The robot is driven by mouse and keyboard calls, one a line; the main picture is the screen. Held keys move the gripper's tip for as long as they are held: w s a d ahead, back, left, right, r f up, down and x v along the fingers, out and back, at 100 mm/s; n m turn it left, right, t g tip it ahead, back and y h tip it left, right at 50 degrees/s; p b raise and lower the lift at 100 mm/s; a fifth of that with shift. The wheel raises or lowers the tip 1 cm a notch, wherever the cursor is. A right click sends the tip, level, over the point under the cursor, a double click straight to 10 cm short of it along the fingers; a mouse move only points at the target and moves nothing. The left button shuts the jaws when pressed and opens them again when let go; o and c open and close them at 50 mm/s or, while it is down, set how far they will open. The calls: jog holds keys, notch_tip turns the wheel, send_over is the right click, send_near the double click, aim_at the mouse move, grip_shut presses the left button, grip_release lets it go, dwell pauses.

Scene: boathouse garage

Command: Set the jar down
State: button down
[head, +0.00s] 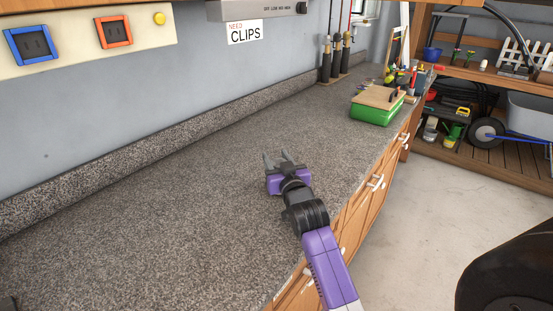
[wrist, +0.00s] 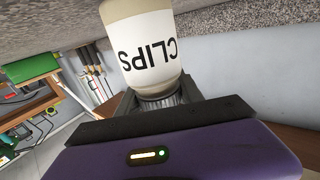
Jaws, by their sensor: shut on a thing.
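The jar (wrist: 145,50) is cream with a white label reading CLIPS, which appears upside down in the wrist view. My gripper (wrist: 158,99) is shut on its ribbed, darker neck or lid end, with one finger on each side. The jar's far end is cut off at the top of the wrist view. In the head view my gripper (head: 280,161) is over the middle of the speckled counter (head: 130,220), and I cannot make out the jar there. I cannot tell whether the jar touches the counter.
A green box (head: 370,112) with a wooden board on top stands farther along the counter. Dark-handled tools (head: 336,58) stand by the wall. A sign reading NEED CLIPS (head: 243,33) hangs above. The counter left of my gripper is clear.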

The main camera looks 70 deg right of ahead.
jog(key=shift+f, duration=0.2)
jog(key=c, duration=0.7)
grip_release()
jog(key=b+v, duration=0.1)
jog(key=v, duration=0.6)
jog(key=shift+s+a, duration=0.25)
jog(key=shift+a, duration=0.05)
grip_shut()
dwell(1.2)
